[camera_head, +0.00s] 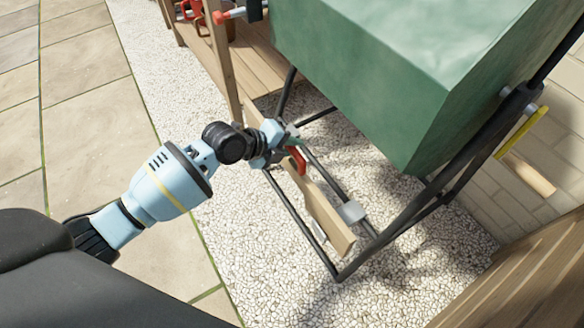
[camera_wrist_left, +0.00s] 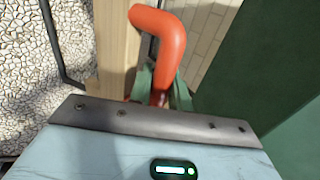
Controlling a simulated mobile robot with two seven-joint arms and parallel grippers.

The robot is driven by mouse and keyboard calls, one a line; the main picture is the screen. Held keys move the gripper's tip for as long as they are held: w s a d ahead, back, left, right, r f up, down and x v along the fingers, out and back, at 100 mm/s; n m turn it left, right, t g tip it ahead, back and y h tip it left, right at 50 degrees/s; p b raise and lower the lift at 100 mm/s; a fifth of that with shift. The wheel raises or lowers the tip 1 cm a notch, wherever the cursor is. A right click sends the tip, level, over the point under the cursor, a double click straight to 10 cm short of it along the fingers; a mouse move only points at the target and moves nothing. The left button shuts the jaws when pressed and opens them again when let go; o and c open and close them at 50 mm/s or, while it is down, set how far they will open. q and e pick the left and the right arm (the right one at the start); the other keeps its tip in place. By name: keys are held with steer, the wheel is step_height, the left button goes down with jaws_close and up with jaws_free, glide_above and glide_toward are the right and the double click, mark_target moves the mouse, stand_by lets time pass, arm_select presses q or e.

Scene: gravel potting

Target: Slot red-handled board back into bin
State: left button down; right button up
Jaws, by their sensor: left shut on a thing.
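My left gripper (camera_head: 286,146) is shut at the handle end, just below the bin. The board slants down to the right from it, over the black stand; I cannot tell whether they touch. The green bin (camera_head: 370,75) hangs tilted on the stand, up and right of my gripper. In the left wrist view the red handle (camera_wrist_left: 168,45) rises beside the board (camera_wrist_left: 117,45), with the bin's dark side (camera_wrist_left: 245,70) at right. My right gripper is not in view.
The black tubular stand (camera_head: 300,222) with a grey bracket (camera_head: 351,212) is around the board. A yellow handle (camera_head: 521,131) is right of the bin. A wooden bench (camera_head: 262,72) with red items stands behind. White gravel (camera_head: 240,240) is open at the left.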

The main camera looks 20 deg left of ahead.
arm_select(q)
steer(key=shift+w+r, duration=0.15)
steer(key=shift+r, duration=0.15)
steer(key=shift+r+p, duration=1.5)
steer(key=shift+r, duration=1)
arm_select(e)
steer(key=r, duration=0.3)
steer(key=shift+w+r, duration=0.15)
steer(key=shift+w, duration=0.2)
